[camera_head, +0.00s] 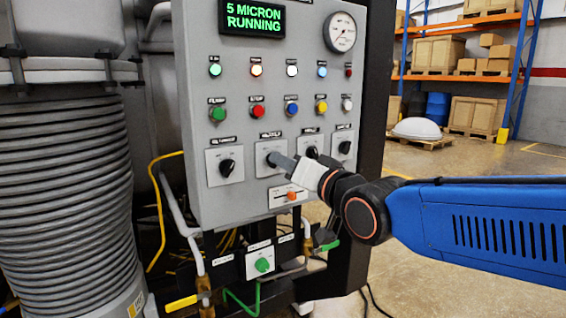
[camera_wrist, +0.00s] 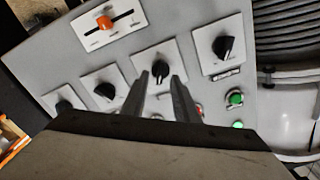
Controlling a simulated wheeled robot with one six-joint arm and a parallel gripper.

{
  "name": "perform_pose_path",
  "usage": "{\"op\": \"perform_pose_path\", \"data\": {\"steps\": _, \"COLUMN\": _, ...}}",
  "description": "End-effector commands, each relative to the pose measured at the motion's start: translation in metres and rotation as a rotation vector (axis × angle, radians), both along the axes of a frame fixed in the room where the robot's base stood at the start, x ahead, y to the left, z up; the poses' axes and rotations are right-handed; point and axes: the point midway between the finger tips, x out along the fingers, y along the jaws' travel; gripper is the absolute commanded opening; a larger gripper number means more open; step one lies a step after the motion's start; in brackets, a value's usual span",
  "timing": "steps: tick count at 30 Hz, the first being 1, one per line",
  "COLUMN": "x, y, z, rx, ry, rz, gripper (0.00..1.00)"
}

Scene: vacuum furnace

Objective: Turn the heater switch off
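The grey control panel (camera_head: 236,100) has a row of black rotary knobs on white plates. Their labels are too small to read, so I cannot tell which one is the heater switch. In the wrist view, where the panel appears upside down, my gripper (camera_wrist: 161,76) is open, with one finger on each side of that knob (camera_wrist: 160,70). Gaps show between knob and fingers. The first knob (camera_head: 227,167) and third knob (camera_head: 312,152) flank it.
An orange slider (camera_head: 291,195) sits just below my gripper. Coloured buttons, such as a red one (camera_head: 258,111), lie above the knobs. A display (camera_head: 253,18) reads "5 MICRON RUNNING". A green knob (camera_head: 262,265) is below the panel.

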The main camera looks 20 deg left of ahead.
Motion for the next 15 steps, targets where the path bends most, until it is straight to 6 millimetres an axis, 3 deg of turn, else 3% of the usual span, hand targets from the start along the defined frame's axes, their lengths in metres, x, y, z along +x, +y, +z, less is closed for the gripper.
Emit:
{"op": "perform_pose_path", "data": {"steps": 6, "x": 0.0101, "y": 0.0119, "z": -0.0001, "rx": 0.0, "ry": 0.0, "rz": 0.0, "gripper": 0.27}}
{"op": "perform_pose_path", "data": {"steps": 15, "x": 0.0118, "y": 0.0137, "z": -0.0001, "rx": 0.0, "ry": 0.0, "rz": 0.0, "gripper": 0.27}}
